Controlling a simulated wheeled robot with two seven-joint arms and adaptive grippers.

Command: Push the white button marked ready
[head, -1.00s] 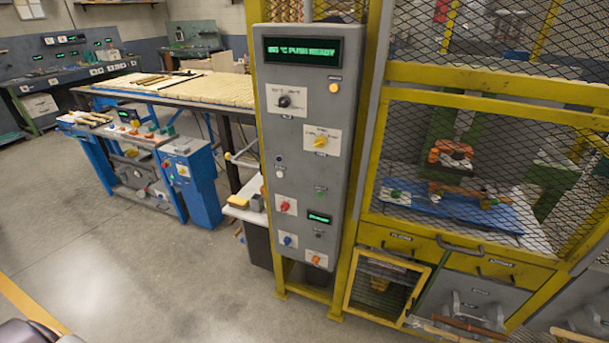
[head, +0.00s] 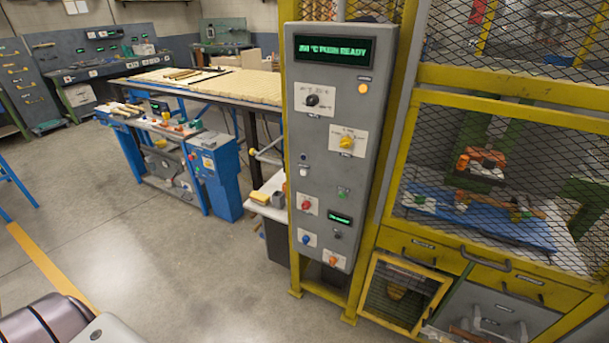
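A tall grey control panel (head: 330,120) stands in the middle of the head view. Its top display (head: 333,49) shows green text that appears to read "°C PUSH READY". A small white button (head: 303,172) sits on the panel's left side, below a small dark round part. Any marking at it is too small to read. Neither of my grippers shows. Nothing touches the panel.
The panel also carries a black knob (head: 313,100), a yellow knob (head: 346,142), and red, blue and orange controls. A yellow mesh cage (head: 480,85) stands to its right. A blue workbench (head: 215,180) is at left. The floor (head: 170,260) in front is clear.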

